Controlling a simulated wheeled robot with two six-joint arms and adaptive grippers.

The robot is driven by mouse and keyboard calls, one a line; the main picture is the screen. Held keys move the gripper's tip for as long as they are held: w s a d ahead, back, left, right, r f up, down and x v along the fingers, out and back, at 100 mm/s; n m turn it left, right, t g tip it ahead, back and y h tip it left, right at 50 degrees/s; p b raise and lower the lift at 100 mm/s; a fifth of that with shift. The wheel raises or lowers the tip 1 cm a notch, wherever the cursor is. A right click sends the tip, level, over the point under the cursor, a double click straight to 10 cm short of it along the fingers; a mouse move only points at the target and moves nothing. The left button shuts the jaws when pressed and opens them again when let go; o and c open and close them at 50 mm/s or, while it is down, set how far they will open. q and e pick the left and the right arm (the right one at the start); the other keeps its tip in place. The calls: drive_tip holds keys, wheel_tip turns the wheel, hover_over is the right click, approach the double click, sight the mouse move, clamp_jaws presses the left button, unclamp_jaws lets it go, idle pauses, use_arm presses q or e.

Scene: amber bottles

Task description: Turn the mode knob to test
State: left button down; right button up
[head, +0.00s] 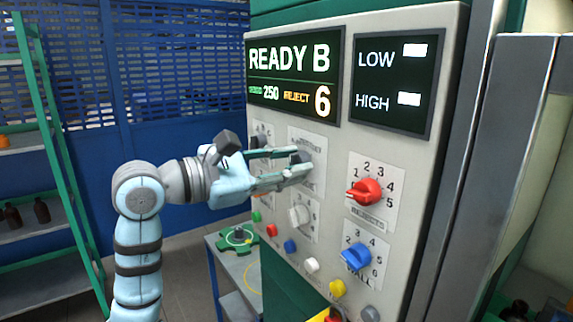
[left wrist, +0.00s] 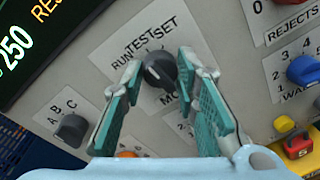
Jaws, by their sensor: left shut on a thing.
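The mode knob (left wrist: 158,70) is a dark round knob on a white plate marked RUN, TEST and SET, with MODE partly hidden below it. My left gripper (left wrist: 161,64) has its two green-padded fingers on either side of the knob and is shut on it. I cannot tell for sure which mark the knob points to. In the head view my left gripper (head: 302,164) reaches from the left to the panel, and its fingers partly cover the knob (head: 301,156). My right gripper is not in view.
A display (head: 293,80) above reads READY B. A dark knob marked A, B, C (left wrist: 71,130) sits beside my gripper.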

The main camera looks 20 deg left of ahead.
use_arm(q)
drive_tip(key=shift+m, duration=0.4)
drive_tip(key=c, duration=1.2)
unclamp_jaws()
drive_tip(key=shift+c, duration=0.2)
drive_tip(key=v, duration=1.2)
